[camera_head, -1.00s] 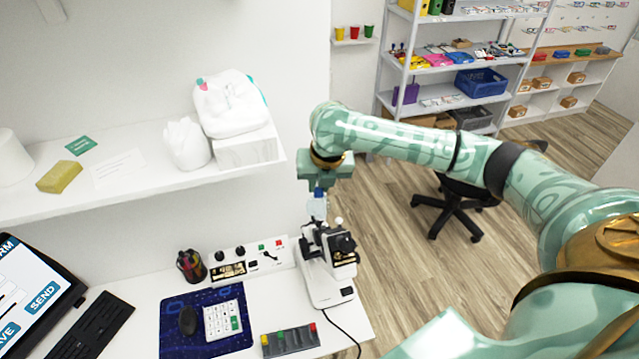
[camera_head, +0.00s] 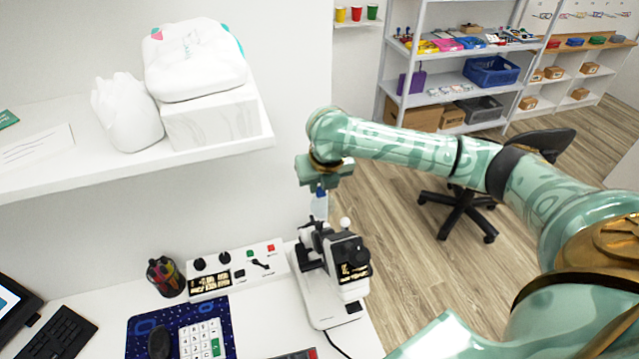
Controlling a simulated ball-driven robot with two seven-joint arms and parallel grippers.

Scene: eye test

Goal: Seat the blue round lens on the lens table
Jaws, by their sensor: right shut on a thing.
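My right gripper (camera_head: 320,188) points down above the white and black lens instrument (camera_head: 318,298) on the desk. It is shut on a small, pale blue, see-through piece (camera_head: 319,207), which looks like the blue lens. Its lower edge is just above or behind the top of the instrument, and I cannot tell whether they touch. The lens table on the instrument is too small to make out clearly. My left gripper is not in view.
A white shelf (camera_head: 60,178) with a box (camera_head: 212,122) and white bags juts out at the left, above the desk. A control panel (camera_head: 235,270) and a pen cup (camera_head: 165,276) stand left of the instrument. An office chair (camera_head: 460,210) stands on the floor at the right.

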